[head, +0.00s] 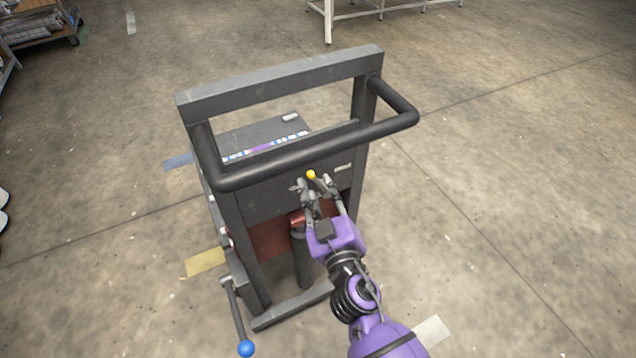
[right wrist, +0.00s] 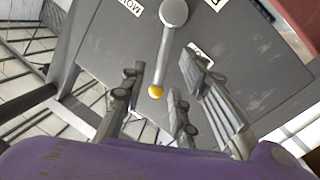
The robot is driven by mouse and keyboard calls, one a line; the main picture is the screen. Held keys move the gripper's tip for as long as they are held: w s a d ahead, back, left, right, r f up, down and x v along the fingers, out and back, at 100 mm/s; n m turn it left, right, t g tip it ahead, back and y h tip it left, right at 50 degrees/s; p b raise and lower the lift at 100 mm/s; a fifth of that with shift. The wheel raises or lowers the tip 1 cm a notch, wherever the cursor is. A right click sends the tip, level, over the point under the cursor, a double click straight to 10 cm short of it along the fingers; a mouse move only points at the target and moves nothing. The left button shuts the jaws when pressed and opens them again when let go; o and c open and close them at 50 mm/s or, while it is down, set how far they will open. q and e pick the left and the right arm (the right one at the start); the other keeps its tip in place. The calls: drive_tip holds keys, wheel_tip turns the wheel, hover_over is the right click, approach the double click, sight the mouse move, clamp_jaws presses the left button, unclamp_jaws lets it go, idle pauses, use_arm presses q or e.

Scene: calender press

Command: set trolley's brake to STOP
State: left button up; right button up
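The grey trolley (head: 282,88) stands in the middle of the head view, its black push bar (head: 310,152) towards me. In the right wrist view a lever (right wrist: 166,52) runs from a round grey pivot on the trolley's panel to a yellow knob (right wrist: 155,91). The knob also shows in the head view (head: 311,174). Small white labels lie around the pivot; one (right wrist: 130,7) is rotated and cut by the frame edge, another (right wrist: 203,50) is partly behind a finger. My right gripper (head: 314,186) is open, its fingers apart on either side of the knob. Contact cannot be told. My left gripper is out of view.
The push bar passes just above my right gripper. A second lever with a blue knob (head: 246,348) sticks out at the trolley's lower left. A shelf cart (head: 38,30) and a white table frame (head: 328,22) stand far back. The floor on the right is clear.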

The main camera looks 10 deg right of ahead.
drive_tip(key=shift+w+a, duration=0.1)
drive_tip(key=shift+w, duration=0.75)
clamp_jaws()
